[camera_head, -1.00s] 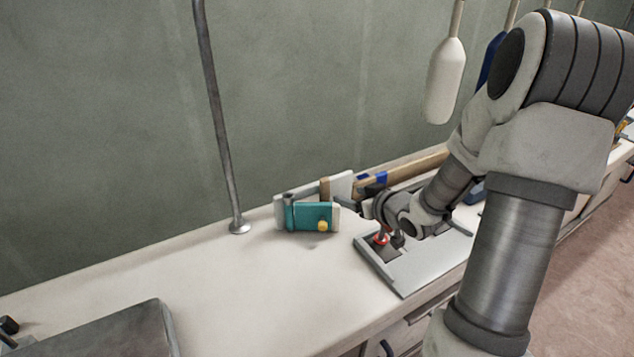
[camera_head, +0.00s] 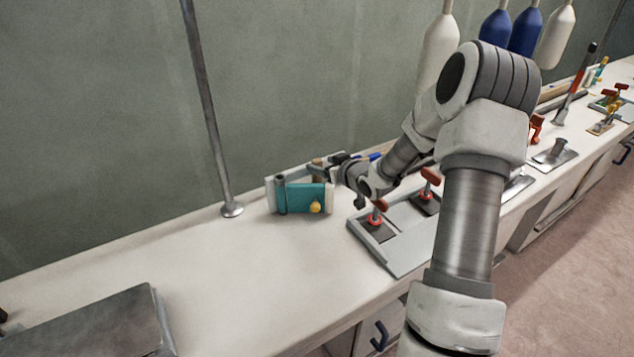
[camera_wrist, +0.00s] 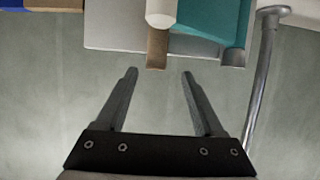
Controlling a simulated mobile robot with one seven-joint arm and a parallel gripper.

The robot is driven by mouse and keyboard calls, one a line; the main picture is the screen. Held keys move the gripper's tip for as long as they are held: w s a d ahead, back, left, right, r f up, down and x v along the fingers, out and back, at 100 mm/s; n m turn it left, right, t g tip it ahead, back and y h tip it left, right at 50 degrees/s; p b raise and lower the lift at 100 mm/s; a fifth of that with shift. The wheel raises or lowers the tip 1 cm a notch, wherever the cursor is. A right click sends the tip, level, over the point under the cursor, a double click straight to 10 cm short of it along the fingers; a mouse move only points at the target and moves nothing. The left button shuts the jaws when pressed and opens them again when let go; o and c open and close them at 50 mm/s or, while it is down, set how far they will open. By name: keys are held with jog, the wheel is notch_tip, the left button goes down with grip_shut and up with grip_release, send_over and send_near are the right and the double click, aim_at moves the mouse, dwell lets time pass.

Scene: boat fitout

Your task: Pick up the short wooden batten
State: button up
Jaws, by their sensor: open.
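The short wooden batten (camera_wrist: 157,48) is brown and stands upright among the things at the wall side of the bench. Its end shows in the wrist view, partly hidden by a white rounded thing. In the head view only a bit of the batten (camera_head: 317,163) shows behind the teal box, close to my gripper (camera_head: 328,168). In the wrist view my gripper (camera_wrist: 159,73) is open and empty. Its fingertips lie to either side of the batten's line, just short of its end; I cannot tell the exact gap.
A teal box (camera_head: 305,197) with a yellow knob stands beside the batten, with a pale board (camera_wrist: 112,30) behind. A metal pole (camera_head: 212,130) rises to the left. A grey plate with red-handled clamps (camera_head: 400,252) lies below my arm.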

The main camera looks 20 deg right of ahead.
aim_at(319, 161)
jog(key=x, duration=0.4)
jog(key=shift+w+d+f+b, duration=0.2)
jog(key=shift+w+d+b, duration=0.1)
jog(key=shift+w, duration=0.15)
jog(key=shift+c, duration=0.3)
grip_shut()
